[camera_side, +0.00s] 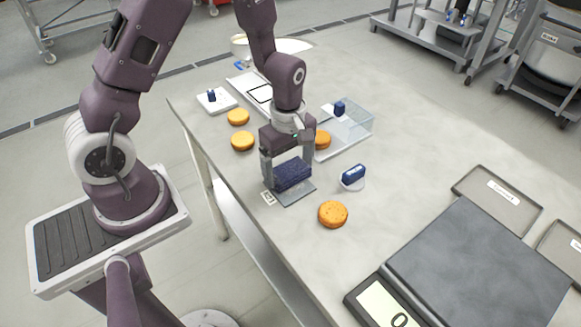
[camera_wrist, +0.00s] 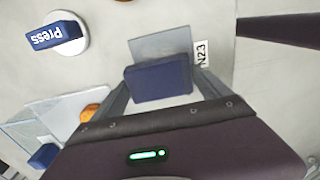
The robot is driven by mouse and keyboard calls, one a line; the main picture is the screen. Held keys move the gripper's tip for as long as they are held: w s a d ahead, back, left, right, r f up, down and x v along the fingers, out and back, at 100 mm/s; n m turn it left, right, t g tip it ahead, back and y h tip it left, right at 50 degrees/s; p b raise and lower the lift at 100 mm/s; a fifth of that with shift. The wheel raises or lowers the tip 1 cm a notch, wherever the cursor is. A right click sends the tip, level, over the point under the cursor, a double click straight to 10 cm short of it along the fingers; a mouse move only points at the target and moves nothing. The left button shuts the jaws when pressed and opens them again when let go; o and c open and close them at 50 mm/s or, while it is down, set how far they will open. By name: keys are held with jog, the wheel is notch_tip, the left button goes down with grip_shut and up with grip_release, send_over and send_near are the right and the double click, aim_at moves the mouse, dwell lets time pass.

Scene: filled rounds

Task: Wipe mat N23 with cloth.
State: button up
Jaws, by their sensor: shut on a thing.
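My gripper (camera_side: 288,170) is shut on a dark blue cloth (camera_side: 292,175), a thick folded block, which also shows between the fingers in the wrist view (camera_wrist: 160,82). The grey mat (camera_side: 291,194) lies on the table under the cloth. In the wrist view the mat (camera_wrist: 160,44) sticks out beyond the cloth, with a label reading N23 (camera_wrist: 201,54) beside its edge. The cloth is over the mat; I cannot tell whether it touches it. The part of the mat below the cloth is hidden.
A blue press tool (camera_side: 353,175) on a white round base stands right of the mat. An orange round (camera_side: 333,214) lies in front, and others (camera_side: 238,117) lie behind left. A clear tray (camera_side: 358,133) is behind. A large scale (camera_side: 480,265) fills the right front.

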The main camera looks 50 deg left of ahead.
aim_at(298, 187)
jog(key=shift+s, duration=1.2)
jog(key=shift+d, duration=0.15)
jog(key=shift+d+f, duration=0.1)
jog(key=shift+d, duration=1.65)
jog(key=shift+w, duration=1.25)
